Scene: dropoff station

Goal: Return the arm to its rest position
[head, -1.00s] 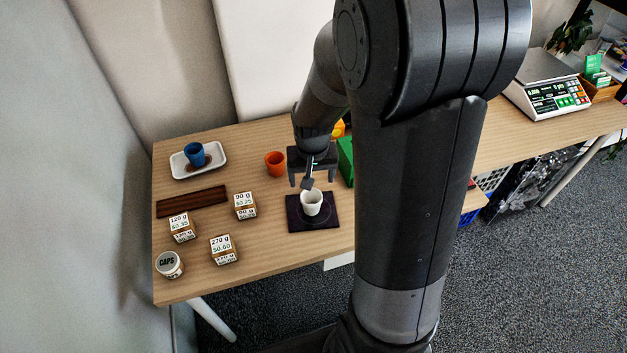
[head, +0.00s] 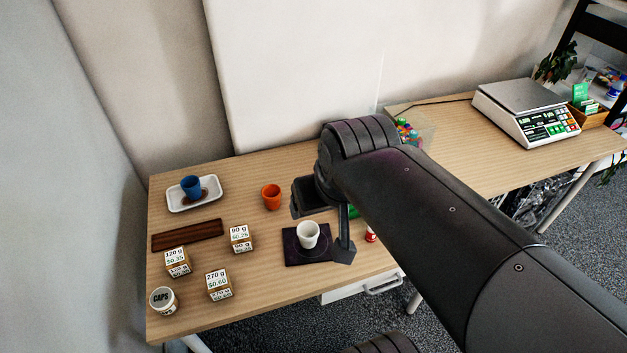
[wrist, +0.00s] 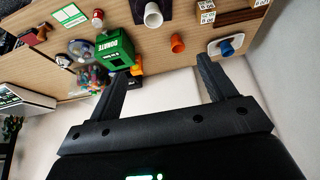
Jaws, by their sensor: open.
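My gripper (wrist: 155,90) is open and empty in the wrist view, its two dark fingers spread wide. Between and beyond the fingers are the pale wall and the far edge of the table. A white cup (head: 308,235) stands upright on a dark square mat (head: 291,257), close beside my arm's end and apart from the gripper fingers.
On the table (head: 270,290) are an orange cup (head: 271,196), a blue cup (head: 191,186) on a white tray (head: 213,199), a brown strip (head: 187,235), several price blocks (head: 218,285) and a CAPS jar (head: 163,299). A green DONATE box (wrist: 113,50) and a scale (head: 525,112) stand rightward.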

